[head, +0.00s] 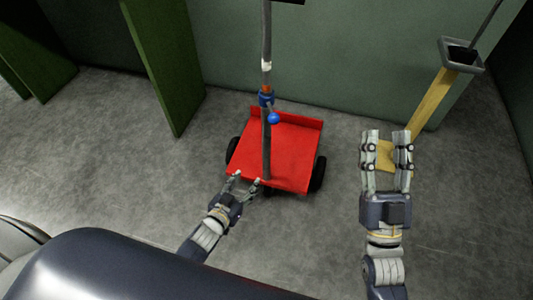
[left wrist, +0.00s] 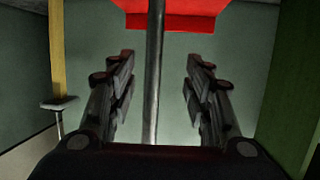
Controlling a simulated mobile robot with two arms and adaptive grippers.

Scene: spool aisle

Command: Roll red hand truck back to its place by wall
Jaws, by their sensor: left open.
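The red hand truck (head: 285,155) stands on the floor near the green wall, its flat red bed between black wheels. A grey upright pole (head: 267,45) rises at it, with a blue ball and an orange band partway up. My left gripper (head: 247,179) is open at the bed's near edge, one finger close to the pole. In the left wrist view the pole (left wrist: 155,70) shows between the spread fingers; I cannot tell whether it lies within their reach. The red bed (left wrist: 170,21) shows at the top. My right gripper (head: 386,135) is open and empty, right of the truck.
A yellow post (head: 432,105) with a grey cup-like top (head: 462,55) stands at the right by the green wall (head: 330,60). A green panel (head: 165,60) juts out left of the truck. The grey floor (head: 110,150) at left is clear.

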